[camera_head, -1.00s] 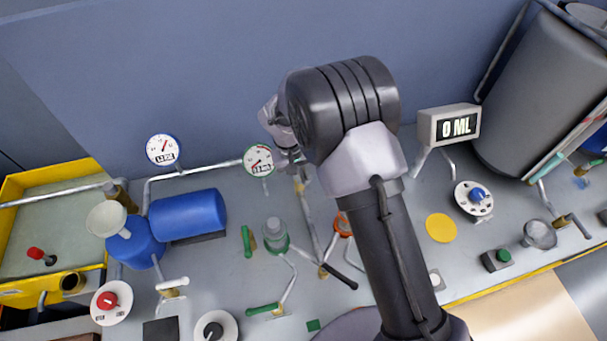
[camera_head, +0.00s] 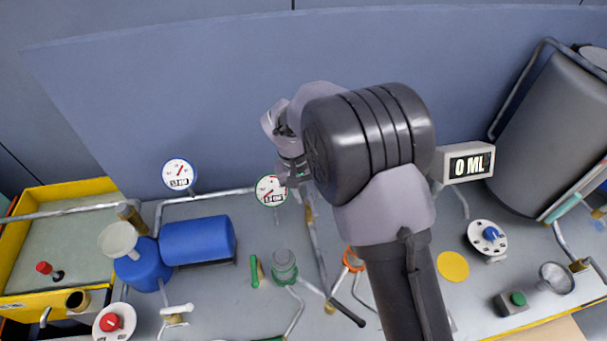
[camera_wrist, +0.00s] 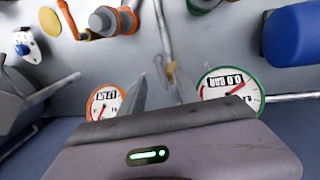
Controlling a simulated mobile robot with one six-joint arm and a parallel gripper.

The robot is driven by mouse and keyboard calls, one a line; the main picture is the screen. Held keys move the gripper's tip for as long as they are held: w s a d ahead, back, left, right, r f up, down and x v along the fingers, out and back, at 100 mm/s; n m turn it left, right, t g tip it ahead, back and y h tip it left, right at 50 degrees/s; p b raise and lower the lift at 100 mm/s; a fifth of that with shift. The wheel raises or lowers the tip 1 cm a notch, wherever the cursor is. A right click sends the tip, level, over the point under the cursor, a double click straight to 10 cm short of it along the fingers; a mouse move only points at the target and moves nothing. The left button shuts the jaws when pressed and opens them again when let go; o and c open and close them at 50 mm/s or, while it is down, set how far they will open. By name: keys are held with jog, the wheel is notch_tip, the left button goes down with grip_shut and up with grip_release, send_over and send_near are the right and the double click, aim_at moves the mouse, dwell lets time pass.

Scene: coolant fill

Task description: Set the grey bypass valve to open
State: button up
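My gripper (camera_head: 296,178) hangs beside the green-rimmed gauge (camera_head: 270,190), above a grey vertical pipe with a brass fitting (camera_head: 309,212). In the wrist view my gripper (camera_wrist: 161,78) has its two grey fingers apart with nothing held, and the brass fitting (camera_wrist: 170,72) shows near the tips; I cannot tell whether they touch it. Lower on the bench a grey lever with a black grip (camera_head: 347,315) lies slanted, apart from the gripper. A pale grey T-handle valve (camera_head: 177,312) stands at the lower left. No label shows which is the bypass valve.
A blue tank (camera_head: 198,240) lies left, and a green-collared fitting (camera_head: 284,266) stands below my gripper. An orange-collared fitting (camera_head: 353,258) is close to my arm. A 0 ML display (camera_head: 468,163) and a large grey tank (camera_head: 550,135) stand right. The blue-grey wall rises behind.

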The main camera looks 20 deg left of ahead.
notch_tip(320, 180, up, 10)
jog(key=a+p, duration=0.1)
jog(key=shift+s+a, duration=0.4)
